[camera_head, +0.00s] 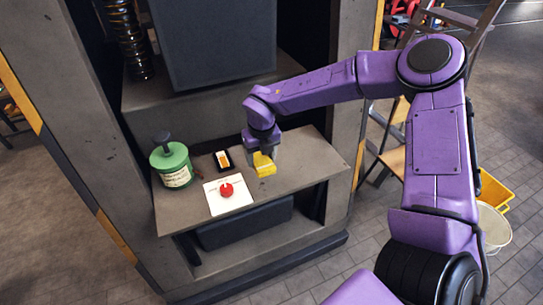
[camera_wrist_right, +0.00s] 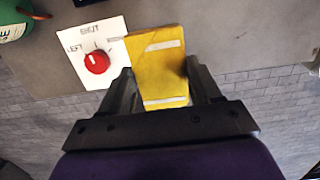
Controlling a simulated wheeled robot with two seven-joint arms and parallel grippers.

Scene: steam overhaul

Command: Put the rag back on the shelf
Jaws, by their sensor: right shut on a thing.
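The yellow rag (camera_head: 264,165) is a flat folded piece with pale stripes. It also shows between the fingers in the right wrist view (camera_wrist_right: 158,50). My right gripper (camera_head: 263,152) is shut on it and points down over the grey shelf (camera_head: 305,165), right of the red knob. I cannot tell whether the rag touches the shelf top. My left gripper is not in view.
On the shelf are a green canister (camera_head: 171,168) at left, a small black-framed orange item (camera_head: 223,160) and a white plate with a red knob (camera_head: 226,189). The shelf's right part is clear. A dark panel (camera_head: 215,40) hangs above. A wooden ladder (camera_head: 395,155) stands right.

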